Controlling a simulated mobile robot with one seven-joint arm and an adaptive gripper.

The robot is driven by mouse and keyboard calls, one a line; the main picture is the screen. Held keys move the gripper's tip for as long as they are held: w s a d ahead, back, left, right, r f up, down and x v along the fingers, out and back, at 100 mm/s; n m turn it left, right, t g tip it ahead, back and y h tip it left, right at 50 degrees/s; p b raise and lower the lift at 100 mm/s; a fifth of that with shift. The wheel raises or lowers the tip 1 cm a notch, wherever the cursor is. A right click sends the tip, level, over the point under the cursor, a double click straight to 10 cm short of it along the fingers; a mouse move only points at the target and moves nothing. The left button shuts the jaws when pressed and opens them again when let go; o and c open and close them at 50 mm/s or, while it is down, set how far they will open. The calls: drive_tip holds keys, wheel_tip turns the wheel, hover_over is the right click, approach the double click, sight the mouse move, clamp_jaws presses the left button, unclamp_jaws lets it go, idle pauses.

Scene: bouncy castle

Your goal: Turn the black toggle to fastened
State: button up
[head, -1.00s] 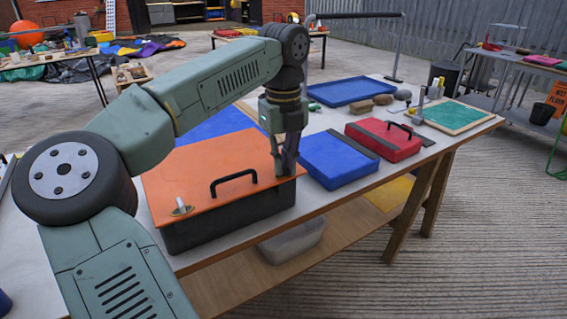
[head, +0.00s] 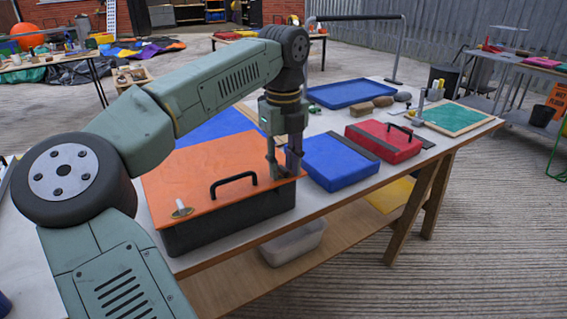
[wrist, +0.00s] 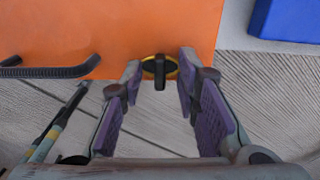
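The black toggle (wrist: 160,70) is on a yellow ring at the edge of the orange lid (wrist: 135,28). In the wrist view its bar points down the picture, across the lid's edge. My gripper (wrist: 158,68) is open, with one purple-padded finger on each side of the toggle and gaps between. In the head view my gripper (head: 282,174) points down at the right end of the orange lid (head: 195,160), and the toggle is hidden behind the fingers. The lid lies on a dark box (head: 230,222).
A blue case (head: 338,162) lies close to the right of my gripper. A red case (head: 383,141) is farther right. The table's front edge runs along the box.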

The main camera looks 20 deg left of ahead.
sight(284, 168)
wheel_tip(284, 168, up, 12)
idle(0.6)
